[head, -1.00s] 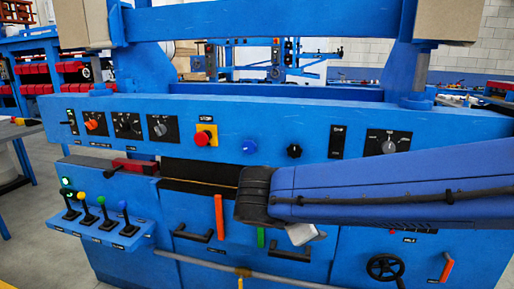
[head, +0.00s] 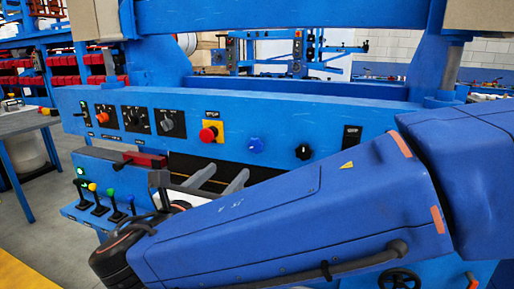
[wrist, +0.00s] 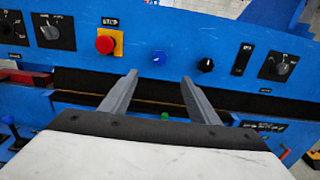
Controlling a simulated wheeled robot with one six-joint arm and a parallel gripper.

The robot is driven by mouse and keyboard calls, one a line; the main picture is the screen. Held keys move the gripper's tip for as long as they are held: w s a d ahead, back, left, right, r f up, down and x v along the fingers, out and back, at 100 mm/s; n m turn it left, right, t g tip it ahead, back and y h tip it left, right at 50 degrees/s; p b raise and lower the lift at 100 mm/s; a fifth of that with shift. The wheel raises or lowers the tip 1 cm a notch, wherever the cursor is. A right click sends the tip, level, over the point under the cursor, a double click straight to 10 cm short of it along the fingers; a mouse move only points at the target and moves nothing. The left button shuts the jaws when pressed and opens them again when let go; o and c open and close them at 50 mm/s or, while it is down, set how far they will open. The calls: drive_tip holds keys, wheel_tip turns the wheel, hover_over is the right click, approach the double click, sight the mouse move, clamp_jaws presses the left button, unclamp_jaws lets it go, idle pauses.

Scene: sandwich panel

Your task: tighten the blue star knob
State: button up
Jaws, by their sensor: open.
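The blue star knob (head: 256,145) is on the blue front panel, between the red stop button and a black star knob. In the wrist view the blue star knob (wrist: 158,58) shows above and between my fingertips, apart from them. My gripper (head: 222,178) is open and empty, its two grey fingers pointing toward the panel, below and to the left of the knob in the head view. The gripper also fills the lower middle of the wrist view (wrist: 160,82). Nothing hides the knob.
The red stop button (head: 208,135) on its yellow plate is left of the knob. The black star knob (head: 303,152) is right of it. Several dark rotary switches line the panel. Coloured levers (head: 113,207) stand low at the left.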

sight(255, 145)
drive_tip(key=x, duration=1.7)
drive_tip(key=shift+w, duration=0.1)
drive_tip(key=c, duration=1)
